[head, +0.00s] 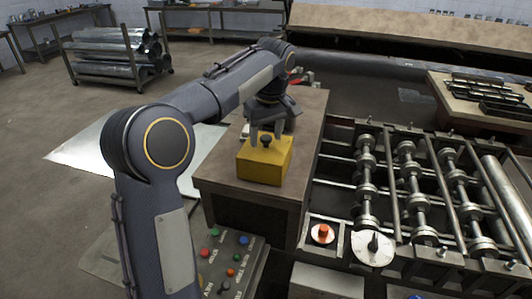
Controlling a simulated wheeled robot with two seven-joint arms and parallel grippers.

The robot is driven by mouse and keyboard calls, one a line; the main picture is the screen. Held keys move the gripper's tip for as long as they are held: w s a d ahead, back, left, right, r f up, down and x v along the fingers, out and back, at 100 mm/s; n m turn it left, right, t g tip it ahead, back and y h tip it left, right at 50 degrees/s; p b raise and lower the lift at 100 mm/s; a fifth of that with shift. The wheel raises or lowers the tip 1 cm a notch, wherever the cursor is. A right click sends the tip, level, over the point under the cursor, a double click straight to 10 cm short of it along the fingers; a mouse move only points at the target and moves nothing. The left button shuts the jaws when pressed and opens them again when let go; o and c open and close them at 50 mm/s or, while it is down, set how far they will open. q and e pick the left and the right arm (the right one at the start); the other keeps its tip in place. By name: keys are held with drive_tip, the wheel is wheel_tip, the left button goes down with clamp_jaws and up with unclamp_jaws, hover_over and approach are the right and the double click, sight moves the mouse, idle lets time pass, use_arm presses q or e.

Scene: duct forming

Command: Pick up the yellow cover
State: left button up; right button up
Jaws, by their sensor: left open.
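The yellow cover (264,163) is a box-like piece with a dark knob (266,141) on top. It sits on the brown bench top near its front edge, in the middle of the head view. My left gripper (266,133) points down right over the cover, with its fingers apart on either side of the knob. The gripper is open. I cannot tell whether the fingers touch the knob or the cover. My right gripper does not show.
The roll-forming machine (413,190) with rollers and shafts stands right of the bench (230,181). A red button (323,233) and a dial (373,246) are at its front. A control panel (226,262) is at the lower left. A metal sheet (86,152) lies left of the bench.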

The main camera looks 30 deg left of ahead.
use_arm(q)
clamp_jaws()
drive_tip(key=shift+r, duration=0.2)
idle(0.4)
